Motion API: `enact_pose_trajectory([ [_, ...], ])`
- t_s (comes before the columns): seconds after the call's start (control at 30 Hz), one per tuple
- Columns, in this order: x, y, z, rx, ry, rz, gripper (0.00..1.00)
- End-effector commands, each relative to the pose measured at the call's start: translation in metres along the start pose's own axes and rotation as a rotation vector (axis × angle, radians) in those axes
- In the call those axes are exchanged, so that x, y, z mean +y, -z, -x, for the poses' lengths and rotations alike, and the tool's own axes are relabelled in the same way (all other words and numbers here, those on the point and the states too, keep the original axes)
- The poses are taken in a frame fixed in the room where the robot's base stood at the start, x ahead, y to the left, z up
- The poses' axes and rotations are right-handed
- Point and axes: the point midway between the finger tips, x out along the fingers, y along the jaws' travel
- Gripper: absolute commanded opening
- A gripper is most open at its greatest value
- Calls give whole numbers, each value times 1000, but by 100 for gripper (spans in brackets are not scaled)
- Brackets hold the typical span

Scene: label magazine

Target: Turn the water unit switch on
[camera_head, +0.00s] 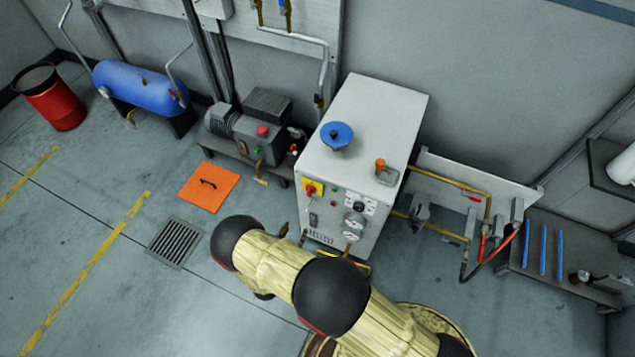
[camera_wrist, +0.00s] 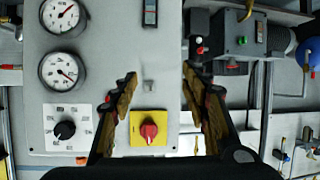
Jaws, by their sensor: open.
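The water unit (camera_head: 365,125) is a white cabinet against the wall in the head view. Its front panel fills much of the wrist view (camera_wrist: 105,30). A red rotary switch on a yellow plate (camera_wrist: 149,130) shows between my fingers in the wrist view; it also shows on the panel in the head view (camera_head: 311,188). A black selector knob on a white dial plate (camera_wrist: 66,129) sits left of it. My gripper (camera_wrist: 160,75) is open and empty, facing the panel. My gripper's far end is partly hidden by my arm in the head view. I cannot tell the switch's setting.
Two round gauges (camera_wrist: 62,70) are on the panel. A blue handwheel (camera_head: 337,135) tops the cabinet. A grey pump (camera_head: 245,130) stands to its left, pipes (camera_head: 445,180) to its right. An orange floor plate (camera_head: 208,187) and drain grate (camera_head: 174,243) lie on open floor.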

Motion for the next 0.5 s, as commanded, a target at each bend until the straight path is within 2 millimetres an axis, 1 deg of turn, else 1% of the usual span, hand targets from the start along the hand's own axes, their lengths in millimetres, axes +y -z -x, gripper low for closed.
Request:
enact_pose_trajectory([
  [0.03, -3, 28, 0, 93, -24, -37, 46],
  [0.1, 2, 61, 3, 211, -63, -69, 46],
  [0.2, 11, 92, 12, 331, -103, -83, 46],
  [0.3, 16, 109, 19, 401, -118, -83, 46],
  [0.37, 16, 115, 20, 422, -118, -82, 46],
  [0.43, 16, 119, 18, 434, -118, -82, 46],
  [0.5, 17, 122, 12, 435, -119, -83, 46],
])
